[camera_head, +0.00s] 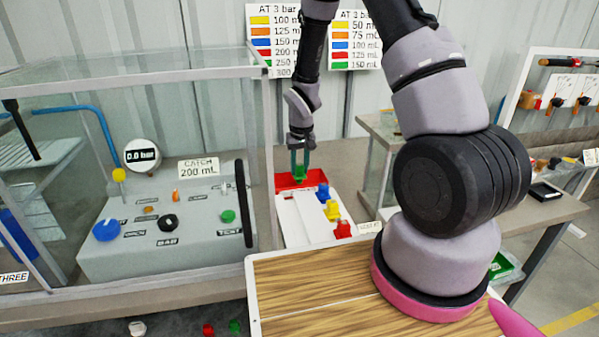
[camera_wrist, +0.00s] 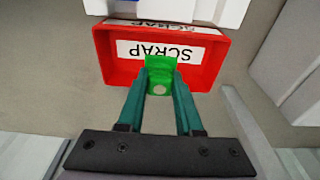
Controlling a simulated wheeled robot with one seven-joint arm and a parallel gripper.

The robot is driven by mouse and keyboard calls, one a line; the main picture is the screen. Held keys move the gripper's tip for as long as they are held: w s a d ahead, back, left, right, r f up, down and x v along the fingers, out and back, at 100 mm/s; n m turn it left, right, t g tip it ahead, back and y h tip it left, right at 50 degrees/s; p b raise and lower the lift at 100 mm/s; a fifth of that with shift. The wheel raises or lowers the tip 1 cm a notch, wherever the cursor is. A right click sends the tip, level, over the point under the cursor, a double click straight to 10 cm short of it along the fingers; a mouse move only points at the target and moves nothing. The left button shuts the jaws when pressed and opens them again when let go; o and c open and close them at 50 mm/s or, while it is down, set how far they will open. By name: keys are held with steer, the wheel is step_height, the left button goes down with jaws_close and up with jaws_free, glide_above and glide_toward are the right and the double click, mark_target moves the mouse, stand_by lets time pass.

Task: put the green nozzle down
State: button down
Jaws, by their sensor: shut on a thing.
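The green nozzle (camera_wrist: 160,73) is between the fingertips of my gripper (camera_wrist: 160,85), which is shut on it. In the wrist view the nozzle overlaps the red bin marked SCRAP (camera_wrist: 218,75); I cannot tell how far above the bin floor it is. In the head view my gripper (camera_head: 300,165) points down with the green nozzle (camera_head: 299,174) at its tips, over the red bin (camera_head: 318,179).
A white tray (camera_head: 300,222) with blue, yellow and red nozzles (camera_head: 332,210) is in front of the red bin. A glass-walled test case (camera_head: 150,75) stands close on the left. A wooden-topped surface (camera_head: 310,290) is in front.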

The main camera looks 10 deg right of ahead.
steer(key=shift+f, duration=0.8)
steer(key=shift+f, duration=0.1)
steer(key=c, duration=0.6)
jaws_free()
steer(key=s+d+r+m+t, duration=0.1)
steer(key=s+d+r, duration=0.15)
steer(key=r, duration=0.75)
steer(key=s+d+r+m+t, duration=0.1)
steer(key=s+r, duration=0.3)
steer(key=r, duration=0.7)
steer(key=s+d+r, duration=0.1)
steer(key=s+r, duration=0.2)
steer(key=r, duration=0.7)
steer(key=s+r+t, duration=0.1)
steer(key=s+r, duration=0.2)
steer(key=s, duration=0.2)
steer(key=s+d+r+m+t+y, duration=0.1)
steer(key=s+r, duration=0.2)
steer(key=s, duration=0.1)
steer(key=s+r+m+t+y, duration=0.1)
steer(key=s+r, duration=0.2)
steer(key=s, duration=0.2)
steer(key=shift+s+d+r, duration=0.15)
steer(key=shift+s+r, duration=0.2)
steer(key=shift+r, duration=0.05)
